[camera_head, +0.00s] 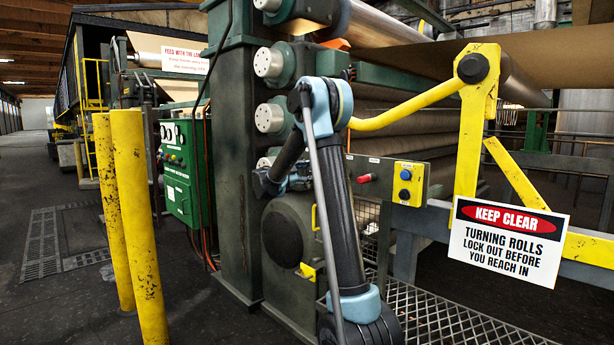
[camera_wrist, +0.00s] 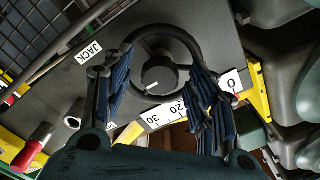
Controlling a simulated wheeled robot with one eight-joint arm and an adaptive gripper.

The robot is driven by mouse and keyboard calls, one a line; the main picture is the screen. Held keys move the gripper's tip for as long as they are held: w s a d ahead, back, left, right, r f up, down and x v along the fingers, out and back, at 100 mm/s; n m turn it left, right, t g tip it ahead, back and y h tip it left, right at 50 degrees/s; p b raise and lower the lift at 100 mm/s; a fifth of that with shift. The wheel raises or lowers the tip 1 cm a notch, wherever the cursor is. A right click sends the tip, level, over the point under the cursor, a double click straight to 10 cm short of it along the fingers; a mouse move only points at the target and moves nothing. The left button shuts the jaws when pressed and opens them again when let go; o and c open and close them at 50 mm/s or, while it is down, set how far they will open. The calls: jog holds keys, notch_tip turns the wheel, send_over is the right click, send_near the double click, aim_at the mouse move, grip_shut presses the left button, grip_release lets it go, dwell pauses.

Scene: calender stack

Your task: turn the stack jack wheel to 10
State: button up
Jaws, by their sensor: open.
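The stack jack wheel (camera_wrist: 185,40) is a dark ring with a round hub (camera_wrist: 160,74), seen in the wrist view near the top middle. A small white mark shows on the hub's lower side. A white "JACK" label (camera_wrist: 90,52) is to its left. A white scale (camera_wrist: 164,114) with 30 and 20 lies below it, and a 0 plate (camera_wrist: 231,82) is to the right; the part between is hidden by a finger. My gripper (camera_wrist: 160,72) is open, one ribbed finger on either side of the wheel. I cannot tell whether they touch it. In the head view the wheel is hidden.
A red knob (camera_wrist: 36,145) and a pale round end (camera_wrist: 74,116) are at the wrist view's lower left. In the head view, yellow posts (camera_head: 138,230) stand left, a green control cabinet (camera_head: 183,175) behind them, and a yellow button box (camera_head: 409,184) and warning sign (camera_head: 508,243) right.

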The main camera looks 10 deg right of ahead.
jog(key=shift+d, duration=0.1)
jog(key=c, duration=1.1)
jog(key=shift+o, duration=0.2)
jog(key=shift+n, duration=0.3)
